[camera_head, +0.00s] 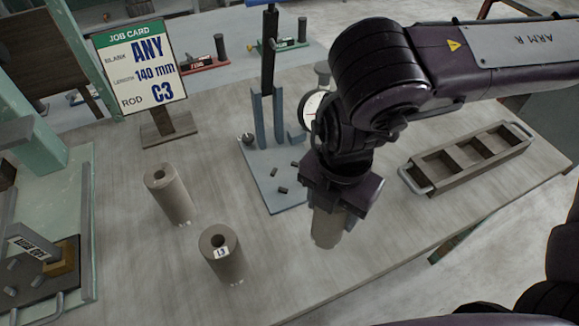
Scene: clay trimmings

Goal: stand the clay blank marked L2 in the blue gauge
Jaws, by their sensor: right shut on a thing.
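My right gripper (337,200) is shut on a grey-brown clay blank (327,230), gripped near its top. The blank looks about upright, in front of the blue gauge; no mark shows on it, and I cannot tell whether its lower end touches the table. The blue gauge has a flat base (285,196), an upright fork and a tall post; my right arm hides part of it and its dial. A hollow blank marked L3 (224,265) stands at the front. Another hollow blank (170,198) stands behind it to the left, its mark unreadable. My left gripper is out of view.
A job card (138,65) on a stand reads ANY, 140 mm, C3. A handled tray with compartments (472,158) lies at the right. Red (204,62) and green (281,45) gauges stand at the back. A fixture (42,270) occupies the left edge. The front middle table is clear.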

